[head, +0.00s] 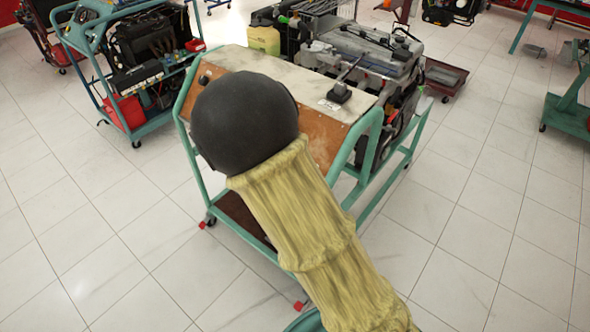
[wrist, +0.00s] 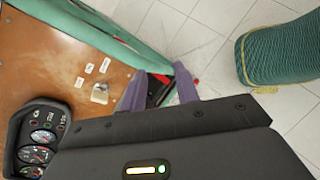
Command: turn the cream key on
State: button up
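The cream key (wrist: 100,93) sits on the brown panel (wrist: 75,35) of the engine trainer, with small pale labels above it. It shows in the wrist view, to the left of my gripper (wrist: 158,80). The gripper's two purple-grey fingers are spread apart, with nothing held between them. The left finger is nearer the key, with a gap between them in the picture. I cannot tell the key's turn position. In the head view my dark round wrist and sleeved arm cover part of the brown panel (head: 325,139), and the key and fingers are hidden.
A gauge cluster (wrist: 40,138) is on the panel, lower left in the wrist view. The trainer's teal tube frame (head: 363,135) runs along the panel's side. An engine (head: 365,55) stands behind the panel. Another trainer cart (head: 135,70) is at left. Tiled floor is open around.

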jog(key=w+a+n+t+h, duration=0.1)
jog(key=w+a+n+t, duration=0.1)
jog(key=a, duration=0.4)
jog(key=w+a+n+t+h, duration=0.1)
jog(key=w+a+n+t, duration=0.2)
jog(key=a+n+t, duration=0.2)
jog(key=a+r+n, duration=0.1)
jog(key=n, duration=0.1)
jog(key=shift+w+n, duration=0.2)
jog(key=shift+n, duration=0.1)
jog(key=shift+f, duration=0.1)
jog(key=p+x, duration=0.1)
jog(key=x, duration=1.6)
jog(key=shift+w+d+p, duration=0.15)
jog(key=shift+p, duration=0.2)
jog(key=shift+c, duration=0.4)
grip_shut()
